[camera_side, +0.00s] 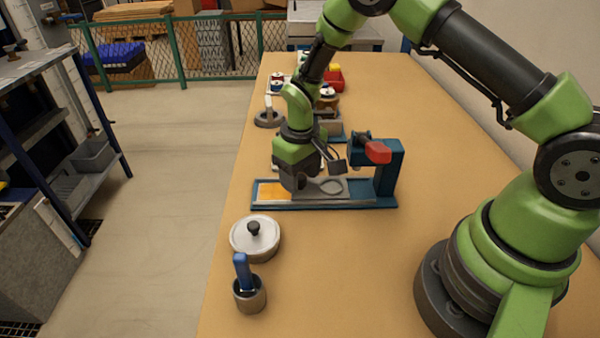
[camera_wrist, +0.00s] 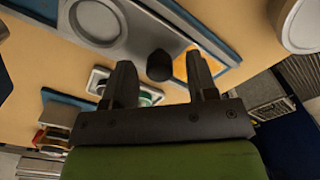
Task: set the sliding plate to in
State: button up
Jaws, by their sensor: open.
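The sliding plate (camera_side: 331,187) is grey with a round recess and lies on a blue base (camera_side: 340,205) with an upright at its right end. A bare orange patch (camera_side: 270,191) shows at the base's left end. My gripper (camera_side: 294,182) is low over the plate's left part. In the wrist view, the plate (camera_wrist: 140,32) runs to the upper left and the orange patch (camera_wrist: 181,66) lies beyond the right finger. My gripper (camera_wrist: 159,66) is open, with a dark knob (camera_wrist: 159,65) between its fingers, apparently apart from both. The knob is hidden in the side view.
A red clamp part (camera_side: 378,152) sticks out from the upright. A lidded silver pot (camera_side: 255,238) and a cup with a blue handle (camera_side: 249,293) stand in front. Several fixtures stand behind my gripper. The table's right side is clear up to my base.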

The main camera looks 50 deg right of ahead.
notch_tip(320, 180, up, 10)
dwell(0.5)
jog(key=f+n+h, duration=0.1)
jog(key=f+n, duration=0.2)
jog(key=n, duration=0.3)
jog(key=f+n+h, duration=0.2)
jog(key=f+n, duration=0.1)
jog(key=n, duration=0.3)
jog(key=f+n+h, duration=0.1)
jog(key=f+n, duration=0.3)
jog(key=n, duration=0.2)
jog(key=shift+a, duration=0.2)
jog(key=shift+s, duration=0.1)
grip_shut()
